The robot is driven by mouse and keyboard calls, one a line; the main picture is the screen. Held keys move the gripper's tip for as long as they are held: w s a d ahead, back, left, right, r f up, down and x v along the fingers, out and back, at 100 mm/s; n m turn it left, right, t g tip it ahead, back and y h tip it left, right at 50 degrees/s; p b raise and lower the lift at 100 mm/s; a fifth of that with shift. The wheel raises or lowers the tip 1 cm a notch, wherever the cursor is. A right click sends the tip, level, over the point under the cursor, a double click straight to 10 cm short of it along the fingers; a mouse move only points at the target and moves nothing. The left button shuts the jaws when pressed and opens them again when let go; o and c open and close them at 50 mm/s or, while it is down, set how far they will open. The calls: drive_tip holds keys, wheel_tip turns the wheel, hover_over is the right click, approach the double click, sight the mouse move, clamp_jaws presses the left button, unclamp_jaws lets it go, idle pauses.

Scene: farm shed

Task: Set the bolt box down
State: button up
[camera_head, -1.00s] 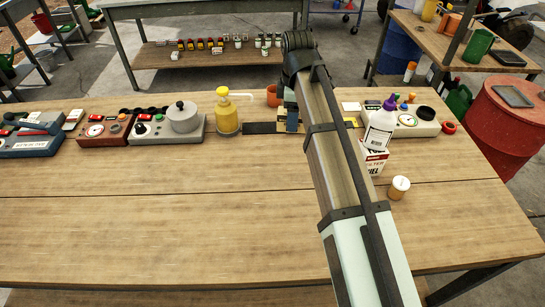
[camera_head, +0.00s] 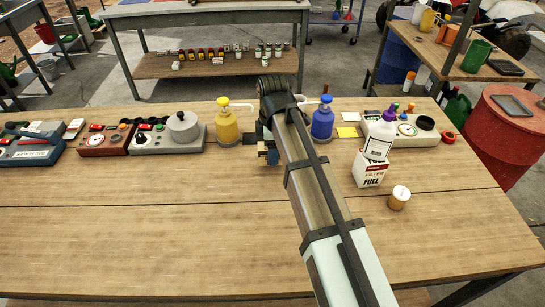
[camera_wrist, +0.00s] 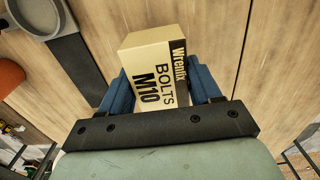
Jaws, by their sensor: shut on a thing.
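The bolt box (camera_wrist: 156,72) is a cream carton with a dark side band and the print "BOLTS M10". In the wrist view it sits between the two blue fingers of my gripper (camera_wrist: 163,88), which is shut on it. The box looks tilted in that view, with the wooden workbench top beyond it. In the head view my gripper (camera_head: 268,155) is over the back middle of the workbench (camera_head: 150,235), and my arm mostly hides the box. I cannot tell whether the box touches the wood.
A yellow pump bottle (camera_head: 227,123) stands left of my gripper, a blue bottle (camera_head: 322,120) right. Devices (camera_head: 168,135) line the back left. The front is clear.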

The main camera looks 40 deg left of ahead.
drive_tip(key=shift+f, duration=1.75)
drive_tip(key=shift+f, duration=0.15)
drive_tip(key=o, duration=1.4)
wheel_tip(320, 180, up, 12)
drive_tip(key=shift+r, duration=0.15)
